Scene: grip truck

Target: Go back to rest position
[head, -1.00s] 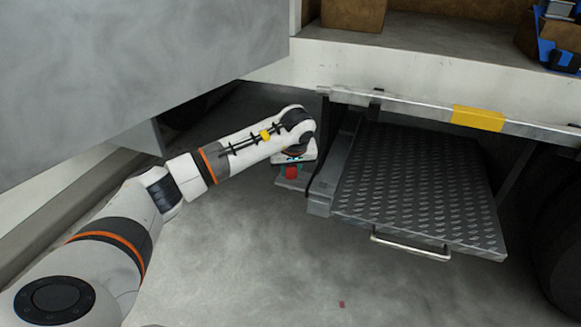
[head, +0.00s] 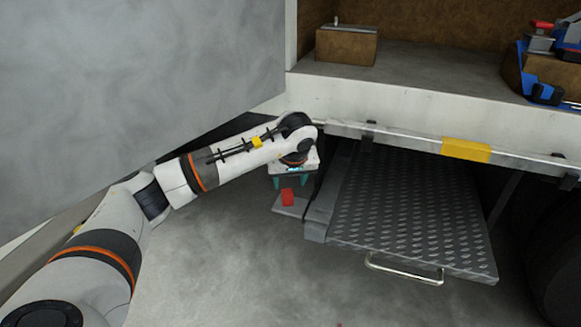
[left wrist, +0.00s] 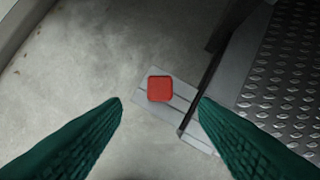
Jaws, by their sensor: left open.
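My left gripper (head: 290,182) is open and empty in the head view, beside the left edge of the truck's lift platform. Its two green fingers (left wrist: 160,102) are spread wide in the left wrist view. A red button (left wrist: 160,89) sits on a small grey plate (left wrist: 143,101) below and between the fingers, apart from them. In the head view the red button (head: 288,197) shows just under the gripper. My right gripper is in neither view.
A ridged metal platform (head: 410,215) with a handle (head: 403,272) lies right of the gripper. The truck bed edge (head: 400,107) is above it. A large grey panel (head: 130,80) fills the upper left. Brown boxes (head: 346,46) stand on the bed. The concrete floor (head: 220,270) is clear.

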